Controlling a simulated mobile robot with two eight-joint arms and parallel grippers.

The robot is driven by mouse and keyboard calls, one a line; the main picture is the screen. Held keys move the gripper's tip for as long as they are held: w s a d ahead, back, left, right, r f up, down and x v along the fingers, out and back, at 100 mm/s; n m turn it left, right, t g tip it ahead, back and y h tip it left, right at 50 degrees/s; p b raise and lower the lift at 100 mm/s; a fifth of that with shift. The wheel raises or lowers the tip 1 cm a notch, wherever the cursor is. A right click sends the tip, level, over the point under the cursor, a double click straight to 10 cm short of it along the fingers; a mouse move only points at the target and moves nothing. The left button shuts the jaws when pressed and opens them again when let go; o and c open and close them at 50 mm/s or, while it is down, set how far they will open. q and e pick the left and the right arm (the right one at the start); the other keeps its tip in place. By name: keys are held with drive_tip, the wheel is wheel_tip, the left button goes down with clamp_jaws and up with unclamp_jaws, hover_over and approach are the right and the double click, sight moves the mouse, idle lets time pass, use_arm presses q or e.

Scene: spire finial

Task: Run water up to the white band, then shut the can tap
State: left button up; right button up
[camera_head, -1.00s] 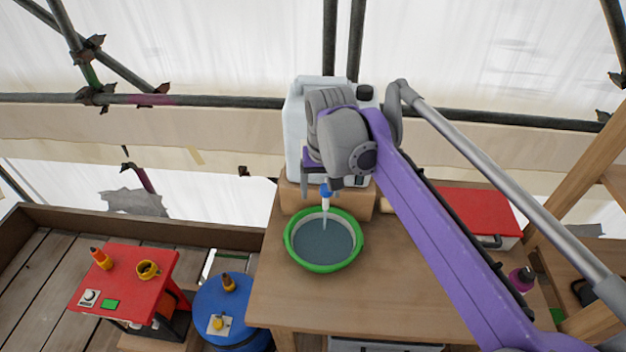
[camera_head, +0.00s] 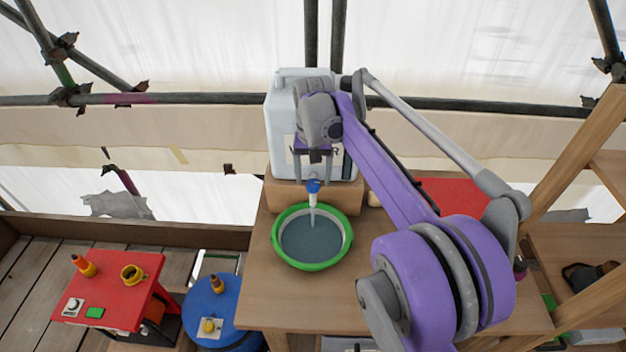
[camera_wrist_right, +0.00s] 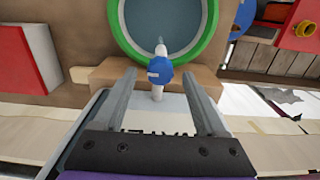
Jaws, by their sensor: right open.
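The white water can (camera_head: 283,120) stands on a wooden block at the back of the table. Its tap (camera_head: 313,187) has a blue handle, and a stream of water (camera_head: 312,215) falls from it into the green-rimmed basin (camera_head: 278,252). Grey-blue water (camera_head: 310,243) fills much of the basin; a pale band (camera_head: 333,219) shows between water and rim. My right gripper (camera_head: 313,178) is open at the tap. In the right wrist view the blue handle (camera_wrist_right: 160,72) lies between and just past the fingertips, with gaps on both sides. My left gripper is out of view.
The table (camera_head: 265,308) is bare in front of the basin. A red box (camera_head: 450,194) stands at the right behind my arm. A red stand (camera_head: 125,285) and a blue drum (camera_head: 212,300) are at the left. Wooden shelving (camera_head: 575,170) is at the right.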

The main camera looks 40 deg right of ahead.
drive_tip(key=shift+f, duration=0.7)
clamp_jaws()
